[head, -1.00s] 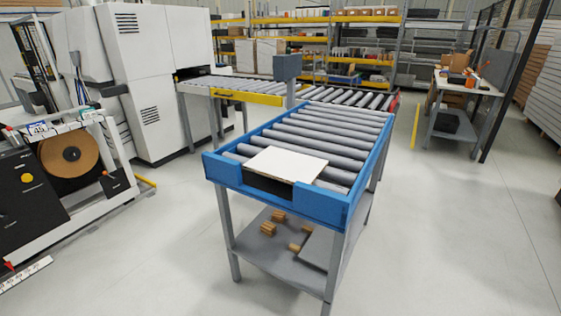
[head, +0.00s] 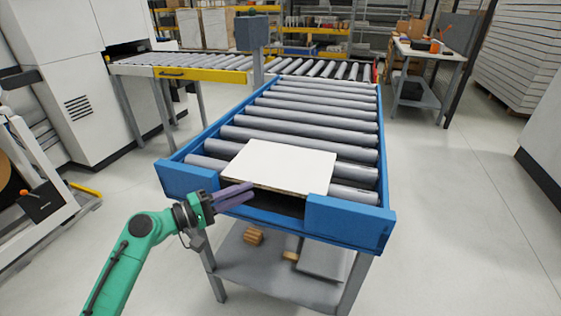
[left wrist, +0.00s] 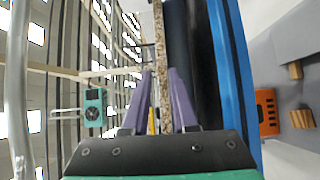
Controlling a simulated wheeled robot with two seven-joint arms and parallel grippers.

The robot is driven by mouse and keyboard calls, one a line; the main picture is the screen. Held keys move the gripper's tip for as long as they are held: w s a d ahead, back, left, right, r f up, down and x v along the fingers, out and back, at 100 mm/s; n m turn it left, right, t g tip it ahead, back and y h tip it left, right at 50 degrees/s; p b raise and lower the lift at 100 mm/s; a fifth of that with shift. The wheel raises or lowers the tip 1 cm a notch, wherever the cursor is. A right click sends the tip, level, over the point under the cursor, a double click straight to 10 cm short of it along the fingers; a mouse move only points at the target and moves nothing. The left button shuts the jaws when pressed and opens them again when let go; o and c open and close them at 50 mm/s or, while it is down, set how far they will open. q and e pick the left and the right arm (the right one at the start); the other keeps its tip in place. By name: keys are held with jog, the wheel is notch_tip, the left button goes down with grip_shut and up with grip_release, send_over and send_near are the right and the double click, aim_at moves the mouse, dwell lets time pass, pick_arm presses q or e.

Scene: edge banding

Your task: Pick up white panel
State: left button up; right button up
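The white panel (head: 280,166) lies flat on the grey rollers at the near end of the blue-framed roller table. Its front edge faces the gap in the frame's near side. My left gripper (head: 251,192) is at the panel's front-left edge, with its purple fingers pointing toward the panel. In the left wrist view, the panel's speckled edge (left wrist: 164,95) runs between the two open fingers (left wrist: 160,72), one on each side. A small gap seems to show beside the edge; firm contact cannot be made out. My right gripper is not in view.
The blue frame (head: 348,222) borders the rollers, with raised corners either side of the gap. Wooden blocks (head: 254,235) lie on the lower shelf (head: 265,281). A yellow-edged conveyor (head: 200,75) joins behind. The floor to the right is open.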

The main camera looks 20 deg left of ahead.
aim_at(257, 185)
pick_arm(q)
jog(key=p+x, duration=0.1)
jog(key=x, duration=0.2)
jog(key=p+x, duration=0.1)
jog(key=x, duration=0.2)
jog(key=shift+w, duration=0.4)
jog(key=shift+w+f, duration=0.15)
jog(key=shift+f, duration=0.05)
jog(key=shift+a, duration=0.1)
grip_shut()
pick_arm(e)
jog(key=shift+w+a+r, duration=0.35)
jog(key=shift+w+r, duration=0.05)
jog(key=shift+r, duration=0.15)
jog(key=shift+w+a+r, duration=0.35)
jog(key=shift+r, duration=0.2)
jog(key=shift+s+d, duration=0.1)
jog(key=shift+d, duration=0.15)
pick_arm(q)
jog(key=shift+r, duration=0.15)
